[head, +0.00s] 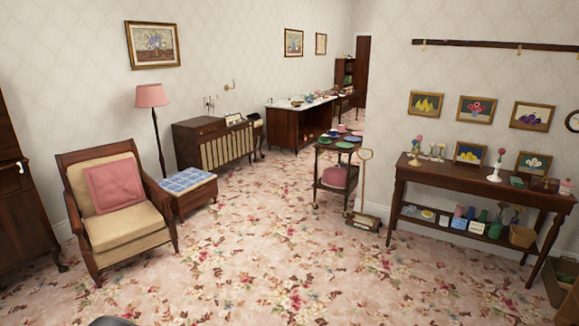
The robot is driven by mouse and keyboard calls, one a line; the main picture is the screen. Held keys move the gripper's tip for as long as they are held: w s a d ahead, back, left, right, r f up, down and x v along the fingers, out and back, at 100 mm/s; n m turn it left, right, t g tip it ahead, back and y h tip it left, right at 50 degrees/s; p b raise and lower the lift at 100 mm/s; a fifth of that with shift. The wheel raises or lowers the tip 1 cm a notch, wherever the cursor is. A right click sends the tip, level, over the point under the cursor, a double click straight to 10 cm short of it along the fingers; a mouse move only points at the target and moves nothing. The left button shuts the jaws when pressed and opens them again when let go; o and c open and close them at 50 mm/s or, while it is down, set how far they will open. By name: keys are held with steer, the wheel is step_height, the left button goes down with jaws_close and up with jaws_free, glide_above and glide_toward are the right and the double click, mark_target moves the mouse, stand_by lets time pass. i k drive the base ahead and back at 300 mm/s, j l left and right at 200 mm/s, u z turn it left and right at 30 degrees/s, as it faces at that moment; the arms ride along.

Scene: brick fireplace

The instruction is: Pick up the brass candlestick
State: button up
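I cannot make out the brass candlestick for certain in the head view. Several small upright objects (434,152) stand at the left end of the dark wooden console table (455,177) on the right. They are too small to tell whether one is a brass candlestick. My gripper is not in view.
An armchair (122,242) with a pink cushion and a tile-topped low table (190,182) stand at the left. A trolley (334,163) and an upright long-handled device (363,193) stand left of the console. The flowered carpet (265,265) in the middle is clear.

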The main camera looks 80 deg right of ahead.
mark_target(415, 162)
steer(key=z, duration=3.4)
steer(key=i, duration=3.4)
steer(key=i+j+u, duration=0.2)
steer(key=i, duration=0.3)
steer(key=i+l+u, duration=0.1)
steer(key=i+u, duration=0.15)
steer(key=i, duration=0.25)
steer(key=i+l+u, duration=0.2)
steer(key=i, duration=0.35)
steer(key=i+l+u, duration=0.1)
steer(key=i+u, duration=0.15)
steer(key=i, duration=0.25)
steer(key=k+l, duration=0.1)
steer(key=l, duration=0.3)
steer(key=k, duration=0.05)
